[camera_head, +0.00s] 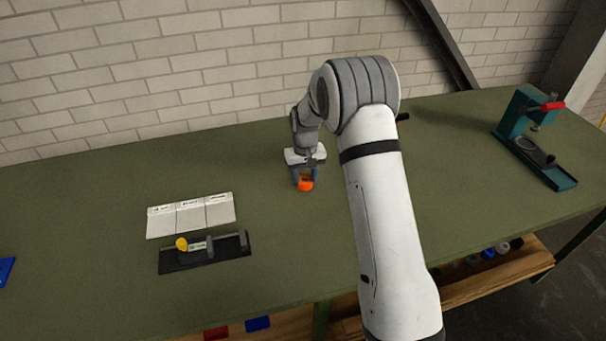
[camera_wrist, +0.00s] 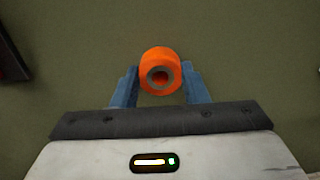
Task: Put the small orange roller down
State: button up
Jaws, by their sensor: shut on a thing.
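The small orange roller (camera_head: 305,185) is between the blue fingers of my gripper (camera_head: 305,176), over the green bench. In the wrist view the roller (camera_wrist: 160,72) shows its grey-rimmed bore facing the camera. The blue fingers of my gripper (camera_wrist: 160,84) press against its two sides, shut on it. I cannot tell whether the roller touches the bench top or hangs a little above it.
The green bench top (camera_head: 290,235) is clear around the roller. To the left lie white labelled cards (camera_head: 190,215) and a black fixture (camera_head: 205,253) with a yellow knob. A teal press (camera_head: 535,140) with a red handle stands at the right. A brick wall is behind.

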jog(key=shift+f, duration=0.2)
jog(key=o, duration=1)
jog(key=shift+r, duration=0.1)
